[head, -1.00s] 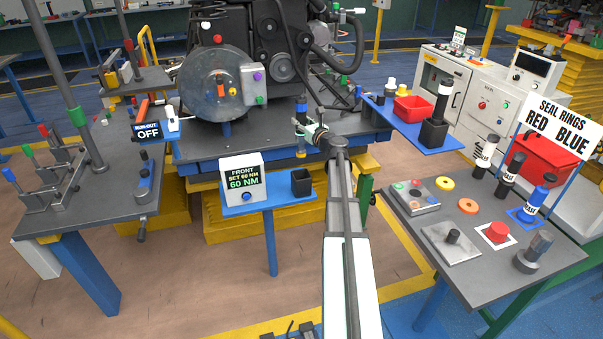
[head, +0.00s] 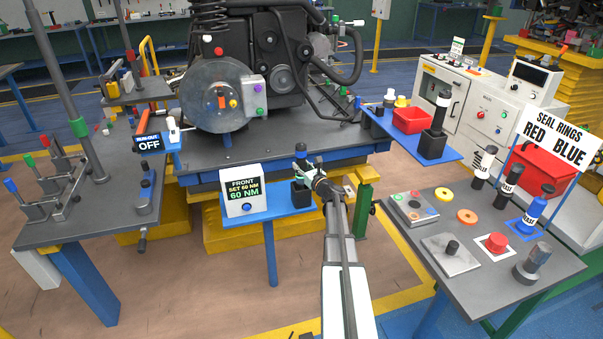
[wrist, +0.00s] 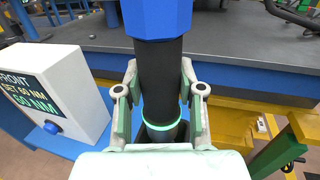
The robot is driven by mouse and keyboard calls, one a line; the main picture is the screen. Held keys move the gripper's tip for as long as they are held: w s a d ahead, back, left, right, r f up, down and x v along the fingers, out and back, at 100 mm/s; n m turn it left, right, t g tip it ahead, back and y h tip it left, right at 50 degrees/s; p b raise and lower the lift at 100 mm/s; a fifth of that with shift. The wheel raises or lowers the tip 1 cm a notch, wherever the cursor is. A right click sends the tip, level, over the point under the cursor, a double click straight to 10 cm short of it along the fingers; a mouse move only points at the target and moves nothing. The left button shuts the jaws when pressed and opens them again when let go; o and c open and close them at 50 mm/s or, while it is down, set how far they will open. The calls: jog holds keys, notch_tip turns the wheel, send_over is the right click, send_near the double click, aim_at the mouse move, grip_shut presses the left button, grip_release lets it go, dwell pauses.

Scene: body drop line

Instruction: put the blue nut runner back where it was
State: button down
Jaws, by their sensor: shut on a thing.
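The blue nut runner (wrist: 160,70) has a blue upper part, a black body and a green ring near its lower end. My gripper (wrist: 160,112) is shut on its body; in the head view my gripper (head: 305,172) is over the small blue shelf (head: 270,208). The tool is upright. Its lower end is at the mouth of the black square holder (head: 300,192) and looks to be inside it; how deep is hidden by my fingers and the tool.
A torque display box (head: 242,191) reading 60 NM stands left of the holder on the same shelf. The engine (head: 265,60) on its bench is behind. At right, another blue shelf (head: 430,150) holds a red bin and a black tool. A seal-ring table (head: 430,225) stands front right.

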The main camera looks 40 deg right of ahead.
jog(key=shift+f, duration=1.75)
jog(key=c, duration=0.7)
grip_release()
